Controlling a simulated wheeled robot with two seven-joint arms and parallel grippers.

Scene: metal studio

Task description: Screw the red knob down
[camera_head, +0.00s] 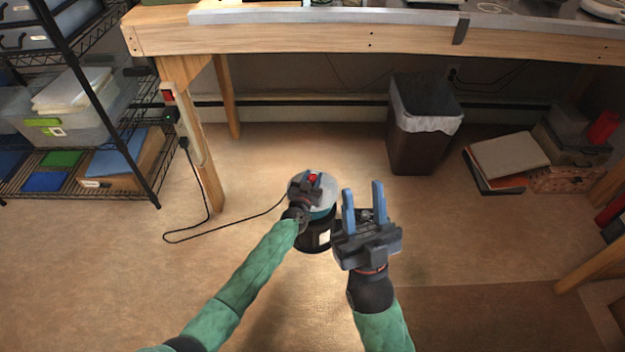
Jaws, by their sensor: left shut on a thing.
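The red knob (313,178) is on top of a round drum with a grey lid (327,184) and a dark body with a white label (324,237), which stands in front of me, below the workbench. My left gripper (309,181) is at the lid, shut on the red knob; its fingers hide part of the knob. My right gripper (363,208) is open and empty, its two blue fingers pointing up, to the right of the drum. Its body hides part of the drum's right side.
A wooden workbench (300,40) crosses the back. A dark bin with a white liner (415,150) stands under it. A wire shelf (110,170) is at left, and books and boxes (508,158) lie at right. A black cable (225,232) runs over the floor toward the drum.

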